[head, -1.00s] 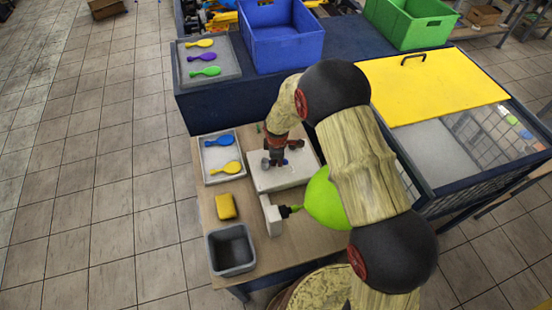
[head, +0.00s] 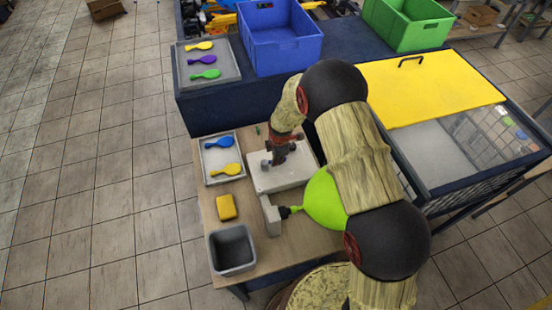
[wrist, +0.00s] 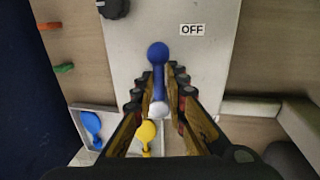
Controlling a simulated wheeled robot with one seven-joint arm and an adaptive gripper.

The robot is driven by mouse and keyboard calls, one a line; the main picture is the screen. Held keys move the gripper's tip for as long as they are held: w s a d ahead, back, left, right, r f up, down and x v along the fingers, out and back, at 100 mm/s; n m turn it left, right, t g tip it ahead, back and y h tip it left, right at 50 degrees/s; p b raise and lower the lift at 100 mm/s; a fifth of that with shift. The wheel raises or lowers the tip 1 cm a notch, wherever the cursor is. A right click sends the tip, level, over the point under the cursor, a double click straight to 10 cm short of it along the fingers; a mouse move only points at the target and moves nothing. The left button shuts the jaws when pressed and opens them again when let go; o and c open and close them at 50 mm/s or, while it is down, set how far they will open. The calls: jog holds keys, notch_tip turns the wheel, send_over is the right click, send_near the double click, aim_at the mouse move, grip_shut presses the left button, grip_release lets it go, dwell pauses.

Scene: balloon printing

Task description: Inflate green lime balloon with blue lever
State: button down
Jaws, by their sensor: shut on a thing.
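The lime green balloon (head: 324,198) is swollen and sits on the black nozzle (head: 285,212) of the white machine; my arm covers part of it in the head view. The blue lever (wrist: 158,68) stands out from the machine's pale panel in the wrist view, with a round blue end and a white end. My gripper (wrist: 159,92) is shut on the lever, a finger on each side. In the head view my gripper (head: 281,153) is low over the white machine top (head: 285,178), and the lever is mostly hidden.
An "OFF" label (wrist: 192,29) and a black knob (wrist: 115,7) are on the panel. A tray (head: 211,160) with blue and yellow balloons, a yellow sponge (head: 226,207) and a grey bin (head: 232,250) stand left. A blue crate (head: 280,45) is behind.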

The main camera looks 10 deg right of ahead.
jog(key=c, duration=1.8)
grip_release()
jog(key=shift+w+d, duration=0.15)
jog(key=shift+c, duration=0.2)
notch_tip(320, 180, up, 12)
jog(key=s, duration=0.2)
jog(key=shift+s+d+f, duration=0.15)
jog(key=shift+d, duration=0.05)
